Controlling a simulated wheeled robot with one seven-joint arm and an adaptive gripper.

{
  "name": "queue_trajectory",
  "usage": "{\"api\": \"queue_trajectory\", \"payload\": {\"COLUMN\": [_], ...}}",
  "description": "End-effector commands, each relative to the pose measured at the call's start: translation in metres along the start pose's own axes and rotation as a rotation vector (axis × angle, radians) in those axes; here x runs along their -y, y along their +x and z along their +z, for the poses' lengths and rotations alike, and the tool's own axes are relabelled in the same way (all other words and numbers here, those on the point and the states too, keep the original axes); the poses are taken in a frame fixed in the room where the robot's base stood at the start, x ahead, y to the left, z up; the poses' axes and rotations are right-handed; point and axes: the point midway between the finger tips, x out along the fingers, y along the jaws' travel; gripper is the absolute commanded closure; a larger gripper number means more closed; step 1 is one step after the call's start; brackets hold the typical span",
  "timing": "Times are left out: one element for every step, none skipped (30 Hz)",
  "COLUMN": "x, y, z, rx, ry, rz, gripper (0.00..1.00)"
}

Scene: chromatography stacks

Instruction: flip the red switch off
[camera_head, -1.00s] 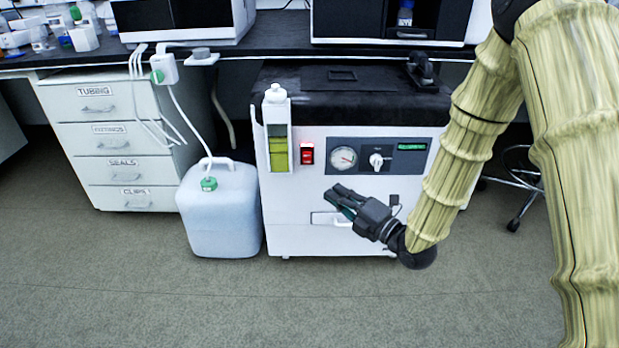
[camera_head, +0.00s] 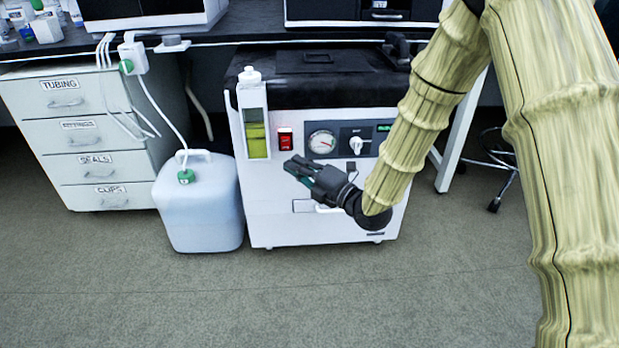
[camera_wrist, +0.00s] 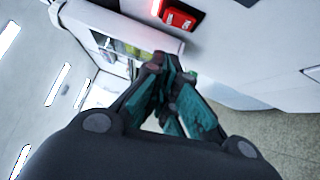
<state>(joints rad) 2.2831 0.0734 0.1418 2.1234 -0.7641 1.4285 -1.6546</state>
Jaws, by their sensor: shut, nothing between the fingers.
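The red switch (camera_head: 285,139) sits on the white front of the pump cabinet (camera_head: 262,205), between the yellow-green bottle and the round gauge. It also shows at the top of the wrist view (camera_wrist: 179,18), with part of its surround lit red. My gripper (camera_head: 291,164) is just below the switch in the head view, in front of the cabinet, its fingers pointing up and left. In the wrist view the closed fingertips (camera_wrist: 160,60) are below and left of the switch, apart from it. The fingers are shut and hold nothing.
The gauge (camera_head: 322,142) and a white knob (camera_head: 357,145) are right of the switch. The yellow-green bottle (camera_head: 256,135) stands to its left. A bluish jug (camera_head: 198,205) with a tube stands on the floor beside the cabinet. Drawers (camera_head: 90,140) stand farther left.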

Motion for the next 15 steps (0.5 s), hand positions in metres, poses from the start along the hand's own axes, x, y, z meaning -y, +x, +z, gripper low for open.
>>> {"api": "queue_trajectory", "payload": {"x": [0.003, 0.003, 0.003, 0.003, 0.003, 0.002, 0.003, 0.003, 0.003, 0.003, 0.003, 0.002, 0.002, 0.002, 0.001], "y": [0.009, 0.014, 0.021, 0.025, 0.031, 0.036, 0.038, 0.041, 0.044, 0.047, 0.049, 0.052, 0.053, 0.055, 0.057], "z": [-0.001, -0.001, 0.0, 0.0, 0.0, 0.001, 0.005, 0.009, 0.012, 0.014, 0.016, 0.019, 0.021, 0.022, 0.024], "rx": [-0.001, -0.002, -0.001, -0.001, -0.001, 0.0, 0.002, 0.001, 0.001, 0.001, 0.0, 0.0, 0.0, 0.0, 0.0], "ry": [-0.002, -0.002, -0.003, -0.002, -0.002, -0.002, -0.001, -0.001, -0.002, -0.002, -0.002, -0.001, -0.001, -0.001, 0.0], "rz": [0.004, 0.003, 0.004, 0.003, 0.003, 0.004, 0.003, 0.003, 0.004, 0.002, 0.002, 0.003, 0.002, 0.002, 0.002], "gripper": [1.0, 1.0, 1.0, 1.0, 1.0, 1.0, 1.0, 1.0, 1.0, 1.0, 1.0, 1.0, 1.0, 1.0, 1.0]}}
